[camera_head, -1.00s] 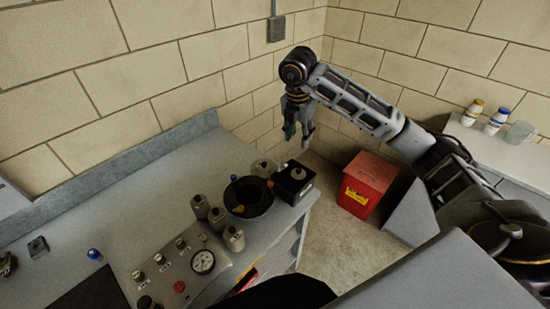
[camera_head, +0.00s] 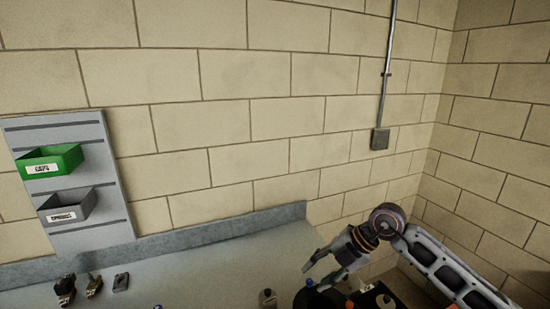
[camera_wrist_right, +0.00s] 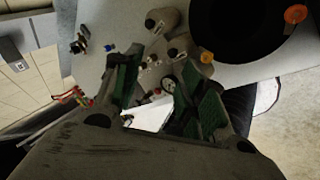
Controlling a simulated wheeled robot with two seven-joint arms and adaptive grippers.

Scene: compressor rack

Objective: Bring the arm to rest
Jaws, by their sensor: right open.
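My right arm reaches in from the lower right in the head view. Its gripper (camera_head: 316,274) hangs over the far right part of the grey bench (camera_head: 215,272), with its fingers pointing down and left. The fingers are spread and nothing is between them. In the right wrist view, the green-padded fingers of the gripper (camera_wrist_right: 165,80) stand apart above the bench items. My left gripper is not in view.
A black round dish (camera_wrist_right: 240,25) and grey weights (camera_wrist_right: 163,20) are near the gripper. A gauge (camera_wrist_right: 169,84) lies beyond the fingers. A wall panel holds a green bin (camera_head: 48,162) and a grey bin (camera_head: 67,206). A conduit box (camera_head: 380,139) is on the wall.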

